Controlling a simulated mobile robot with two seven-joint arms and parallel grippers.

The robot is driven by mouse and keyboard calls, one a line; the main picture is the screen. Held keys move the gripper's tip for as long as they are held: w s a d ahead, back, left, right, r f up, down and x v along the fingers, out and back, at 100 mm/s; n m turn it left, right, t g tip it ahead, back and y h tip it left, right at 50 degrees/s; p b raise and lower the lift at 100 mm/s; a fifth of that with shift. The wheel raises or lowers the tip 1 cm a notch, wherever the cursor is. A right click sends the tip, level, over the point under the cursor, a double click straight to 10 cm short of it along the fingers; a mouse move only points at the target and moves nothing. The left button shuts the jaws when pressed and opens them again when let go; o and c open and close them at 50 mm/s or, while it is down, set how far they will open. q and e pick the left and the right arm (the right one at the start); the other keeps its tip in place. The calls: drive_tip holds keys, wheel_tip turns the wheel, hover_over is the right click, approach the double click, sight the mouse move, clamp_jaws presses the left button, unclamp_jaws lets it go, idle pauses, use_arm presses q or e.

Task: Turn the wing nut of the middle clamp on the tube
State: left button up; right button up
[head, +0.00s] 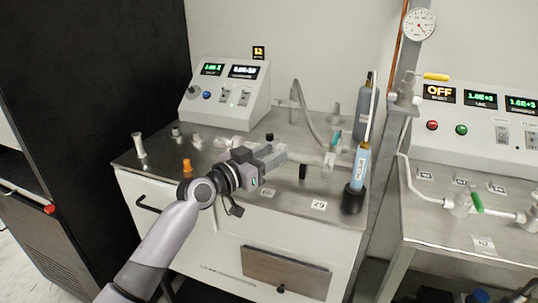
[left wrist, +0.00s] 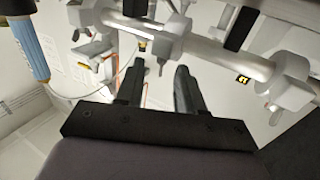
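In the left wrist view a pale grey tube (left wrist: 215,53) crosses the upper part of the picture, with clamps along it. One clamp (left wrist: 172,40) sits on the tube ahead of the gap between my fingers, with a small narrow part, perhaps its wing nut (left wrist: 162,66), hanging below it. Another clamp (left wrist: 290,82) is at the right. My left gripper (left wrist: 159,78) is open, its two dark fingers apart with nothing visibly held between them. In the head view my left gripper (head: 274,156) is over the steel bench and hides part of the tube. My right gripper is not in view.
The bench's front strip is mostly clear.

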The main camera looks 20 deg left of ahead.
use_arm(q)
drive_tip(key=v, duration=0.6)
drive_tip(key=shift+a, duration=0.1)
drive_tip(key=shift+s+a, duration=0.2)
drive_tip(key=shift+s, duration=0.35)
